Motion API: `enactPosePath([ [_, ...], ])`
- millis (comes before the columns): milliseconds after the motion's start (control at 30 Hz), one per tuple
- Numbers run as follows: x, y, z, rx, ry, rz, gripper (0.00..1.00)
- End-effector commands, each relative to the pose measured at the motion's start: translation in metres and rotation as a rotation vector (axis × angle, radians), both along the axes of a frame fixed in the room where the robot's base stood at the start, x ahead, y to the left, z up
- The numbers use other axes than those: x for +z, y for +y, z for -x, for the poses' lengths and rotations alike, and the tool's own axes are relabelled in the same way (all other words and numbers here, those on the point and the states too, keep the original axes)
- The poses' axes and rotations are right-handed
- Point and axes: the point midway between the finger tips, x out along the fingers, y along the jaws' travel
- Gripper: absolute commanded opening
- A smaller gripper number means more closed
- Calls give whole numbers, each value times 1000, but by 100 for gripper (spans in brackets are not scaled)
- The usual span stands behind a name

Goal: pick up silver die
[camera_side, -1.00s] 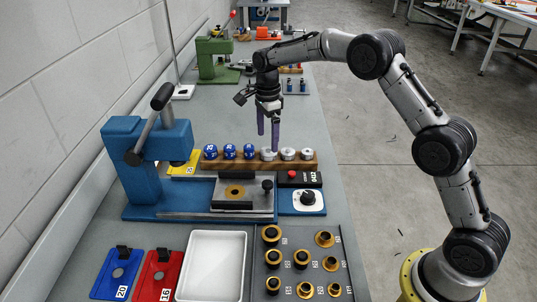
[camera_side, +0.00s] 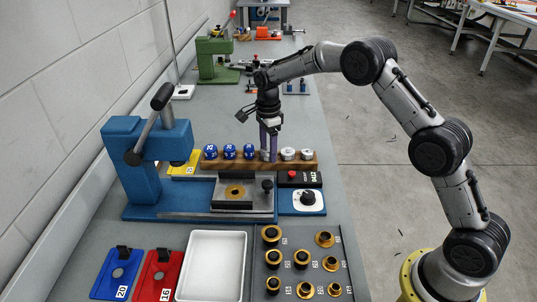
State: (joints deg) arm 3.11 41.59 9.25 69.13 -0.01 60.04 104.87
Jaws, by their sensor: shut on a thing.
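A wooden rack (camera_side: 220,164) holds a row of dies: blue ones (camera_side: 229,152) on the left and silver ones (camera_side: 288,154) on the right. My gripper (camera_side: 268,156) points down at the rack with its purple fingers shut on the leftmost silver die. The fingers hide most of that die, and it appears to be still at rack level. Two other silver dies stand free to the right of the fingers, the farther one (camera_side: 307,154) near the rack's right end.
A blue press (camera_side: 150,165) with a lever stands left of the rack. A control box with a dial (camera_side: 308,198) sits in front. A white tray (camera_side: 245,270) and a panel of brass rings (camera_side: 302,258) lie nearer. A green press (camera_side: 213,60) stands behind.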

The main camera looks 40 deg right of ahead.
Motion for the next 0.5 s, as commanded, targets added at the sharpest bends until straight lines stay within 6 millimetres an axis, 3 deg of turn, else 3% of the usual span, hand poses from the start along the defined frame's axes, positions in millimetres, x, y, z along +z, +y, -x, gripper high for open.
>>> enactPosePath([
  [33, 0, 0, 0, 0, 0, 0, 26],
  [200, 0, 0, 0, 0, 0, 0, 0],
  [500, 2, 0, -1, 0, -4, 0, 0],
])
